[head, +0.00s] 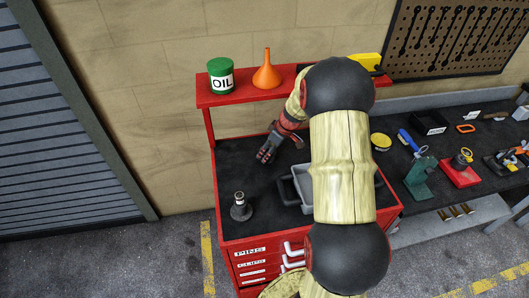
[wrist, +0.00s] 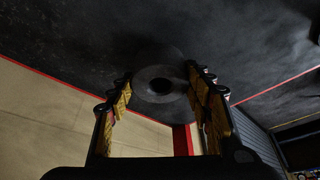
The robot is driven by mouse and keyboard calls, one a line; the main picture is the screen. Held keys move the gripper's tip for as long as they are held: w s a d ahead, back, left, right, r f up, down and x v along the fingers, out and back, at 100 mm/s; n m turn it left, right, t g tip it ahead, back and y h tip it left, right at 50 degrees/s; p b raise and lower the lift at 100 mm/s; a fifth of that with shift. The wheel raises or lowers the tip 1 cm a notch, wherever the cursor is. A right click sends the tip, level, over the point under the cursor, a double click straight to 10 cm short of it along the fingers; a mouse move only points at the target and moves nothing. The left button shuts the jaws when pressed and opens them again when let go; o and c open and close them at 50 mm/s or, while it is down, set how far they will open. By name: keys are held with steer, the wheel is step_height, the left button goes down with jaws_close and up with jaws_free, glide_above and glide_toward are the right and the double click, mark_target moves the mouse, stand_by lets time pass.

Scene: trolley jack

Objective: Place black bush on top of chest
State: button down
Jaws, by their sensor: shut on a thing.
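The black bush (wrist: 158,73) is a dark round piece with a hole in it, seen between my fingertips in the wrist view. My gripper (wrist: 162,92) is shut on it. In the head view my gripper (head: 266,155) is over the rear left part of the chest's black top, and the bush is too dark there to make out. The chest (head: 228,226) is red with labelled drawers and a black top, which fills much of the wrist view. I cannot tell whether the bush touches the top.
A dark round-based piece with a pale post (head: 240,207) stands at the chest's front left. A grey tray (head: 309,190) is partly behind my arm. The left of the top is otherwise clear.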

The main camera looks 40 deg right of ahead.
steer(key=shift+w+a+f, duration=0.15)
steer(key=shift+w+f, duration=0.3)
steer(key=shift+w, duration=0.1)
steer(key=shift+w+a+f, duration=0.15)
steer(key=shift+w+f, duration=0.25)
steer(key=shift+w, duration=0.1)
steer(key=shift+s, duration=0.1)
steer(key=c, duration=1.3)
jaws_free()
steer(key=shift+f, duration=0.2)
steer(key=o, duration=0.5)
steer(key=shift+r, duration=0.2)
